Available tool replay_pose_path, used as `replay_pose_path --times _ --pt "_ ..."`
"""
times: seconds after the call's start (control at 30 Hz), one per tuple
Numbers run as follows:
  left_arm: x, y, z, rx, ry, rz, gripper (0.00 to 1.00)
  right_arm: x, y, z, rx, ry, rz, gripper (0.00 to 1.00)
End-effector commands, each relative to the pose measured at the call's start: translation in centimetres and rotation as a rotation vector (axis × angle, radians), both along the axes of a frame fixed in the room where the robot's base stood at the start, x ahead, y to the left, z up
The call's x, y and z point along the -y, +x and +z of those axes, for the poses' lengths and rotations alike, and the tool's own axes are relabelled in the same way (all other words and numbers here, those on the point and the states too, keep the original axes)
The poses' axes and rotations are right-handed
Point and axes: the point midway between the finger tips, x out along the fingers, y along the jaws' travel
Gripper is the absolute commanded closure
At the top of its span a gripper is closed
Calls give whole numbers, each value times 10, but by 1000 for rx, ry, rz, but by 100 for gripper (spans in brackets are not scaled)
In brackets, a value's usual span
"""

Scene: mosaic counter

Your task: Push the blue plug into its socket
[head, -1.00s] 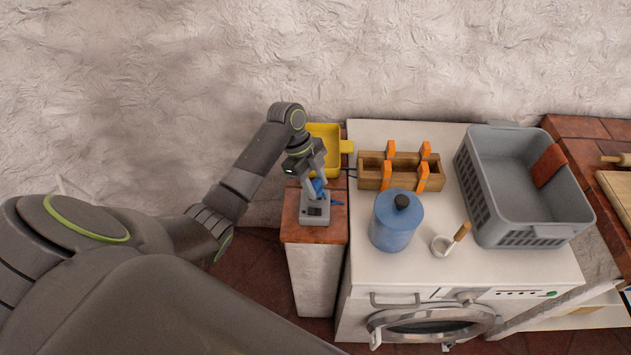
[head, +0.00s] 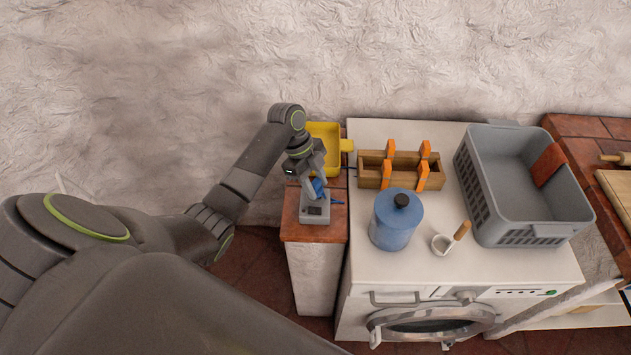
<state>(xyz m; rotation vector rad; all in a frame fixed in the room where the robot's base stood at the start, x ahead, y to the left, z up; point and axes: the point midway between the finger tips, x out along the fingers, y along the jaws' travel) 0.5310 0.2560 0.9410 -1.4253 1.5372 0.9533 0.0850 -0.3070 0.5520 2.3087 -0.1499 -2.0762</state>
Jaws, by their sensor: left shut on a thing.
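The blue plug (head: 318,185) is at the tips of my left gripper (head: 317,183), low over the narrow tiled counter. My left gripper is shut on it, and the fingers hide part of it. A grey socket block (head: 315,213) stands on the counter right below and in front of the plug. A small blue piece (head: 337,202) shows at the block's right side. I cannot tell from this view how far the plug is in the socket. My right gripper is not in view.
A yellow container (head: 325,150) stands behind my left gripper. To the right, a white washing machine top holds a wooden box (head: 402,172) with orange clips, a blue canister (head: 396,222), a small white cup (head: 442,244) and a grey basket (head: 490,190).

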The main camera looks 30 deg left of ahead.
Motion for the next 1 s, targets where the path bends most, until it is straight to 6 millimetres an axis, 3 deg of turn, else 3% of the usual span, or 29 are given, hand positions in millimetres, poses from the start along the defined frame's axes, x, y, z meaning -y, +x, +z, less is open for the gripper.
replay_pose_path --times 1.0 --pt "0 0 -16 0 0 0 83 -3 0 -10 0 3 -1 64"
